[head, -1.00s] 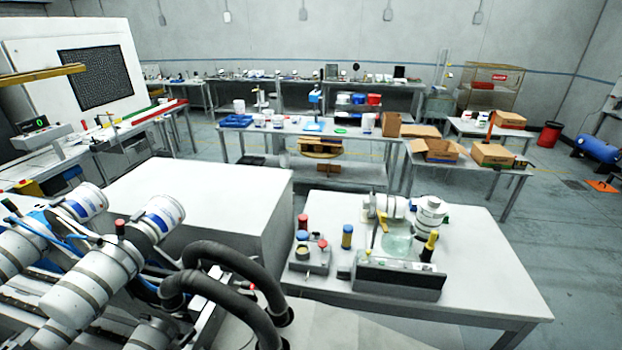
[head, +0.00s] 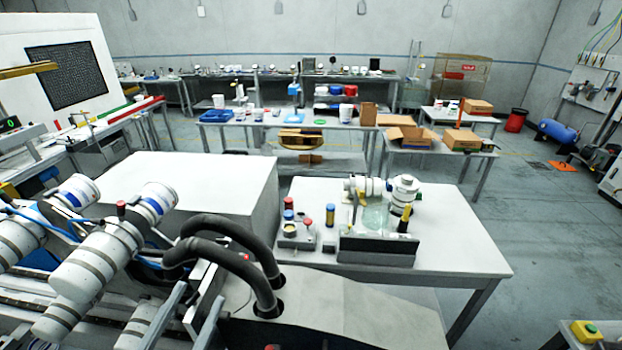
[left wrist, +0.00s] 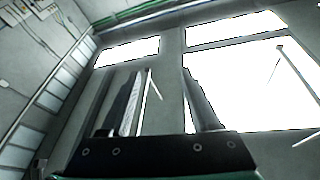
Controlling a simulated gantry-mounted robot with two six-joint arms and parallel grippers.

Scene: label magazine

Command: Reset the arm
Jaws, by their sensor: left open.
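My left arm comes in at the lower left of the head view, folded close to my body. Its gripper (head: 192,314) shows there as two grey fingers near the bottom edge, partly cut off and beside thick black hoses. In the left wrist view the same gripper (left wrist: 160,78) is open, with nothing between its fingers. That view faces bright window-like panels and a grey wall, with no work object near the fingers. My right gripper is not in view.
A white table (head: 450,240) ahead carries a dark-fronted fixture (head: 378,251) and a small button box (head: 297,236). A large white block (head: 200,185) stands beside my left arm. Open cardboard boxes (head: 408,138) are farther back. A yellow switch box (head: 587,332) is at lower right.

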